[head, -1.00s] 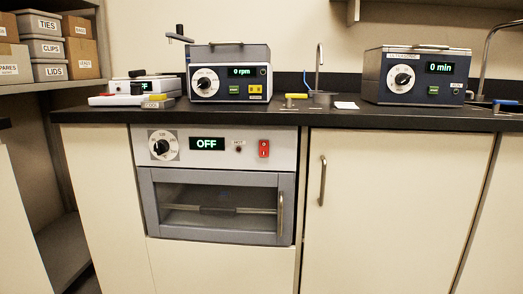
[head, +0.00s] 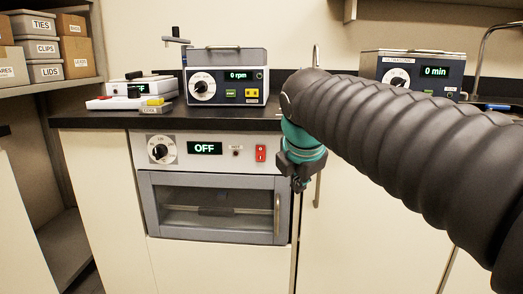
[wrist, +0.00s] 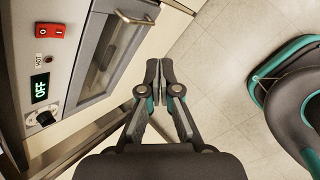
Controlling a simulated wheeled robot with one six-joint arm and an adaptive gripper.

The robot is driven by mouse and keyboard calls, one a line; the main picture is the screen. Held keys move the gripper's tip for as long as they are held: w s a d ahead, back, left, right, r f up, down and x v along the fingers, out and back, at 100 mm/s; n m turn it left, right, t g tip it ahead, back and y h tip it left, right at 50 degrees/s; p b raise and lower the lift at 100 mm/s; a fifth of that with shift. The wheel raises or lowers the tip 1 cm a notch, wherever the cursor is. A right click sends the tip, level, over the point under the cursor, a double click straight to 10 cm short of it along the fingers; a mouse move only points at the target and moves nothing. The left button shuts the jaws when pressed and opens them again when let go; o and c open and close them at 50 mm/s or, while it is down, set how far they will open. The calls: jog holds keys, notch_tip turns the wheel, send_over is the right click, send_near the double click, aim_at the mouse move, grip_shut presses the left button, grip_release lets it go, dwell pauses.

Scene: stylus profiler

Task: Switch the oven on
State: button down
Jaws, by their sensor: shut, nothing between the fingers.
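The oven (head: 219,171) is built into the cabinet under the counter, with a grey-framed glass door that is closed. Its display (head: 205,148) reads OFF. The red rocker switch (head: 260,153) sits at the right end of its panel, and a round dial (head: 161,149) at the left. In the wrist view the red switch (wrist: 51,31) is at the upper left, with the display (wrist: 40,88) and the dial (wrist: 41,118) below it. My gripper (wrist: 153,64) is shut and empty, out in front of the panel and apart from the switch. In the head view it hangs right of the switch (head: 299,184).
The oven door's vertical handle (head: 277,214) and a cabinet door handle (head: 317,188) stick out near my gripper. Bench instruments, one showing 0 rpm (head: 226,86) and one showing 0 min (head: 413,71), stand on the black counter (head: 110,119).

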aim_at(260, 156)
jog(key=w+a+r+n+p, duration=0.1)
jog(key=w+a+r+n, duration=0.6)
jog(key=a+n, duration=0.2)
jog(key=shift+w+n+t+p, duration=0.2)
jog(key=shift+n+t+p, duration=0.2)
jog(key=shift+n, duration=0.5)
jog(key=x, duration=0.4)
jog(key=w+b+x, duration=0.1)
jog(key=x, duration=0.2)
jog(key=r+b+x, duration=0.1)
jog(key=x, duration=0.3)
jog(key=shift+w+d+f, duration=0.1)
jog(key=shift+w+f, duration=0.1)
jog(key=shift+w, duration=0.95)
jog(key=shift+f, duration=0.1)
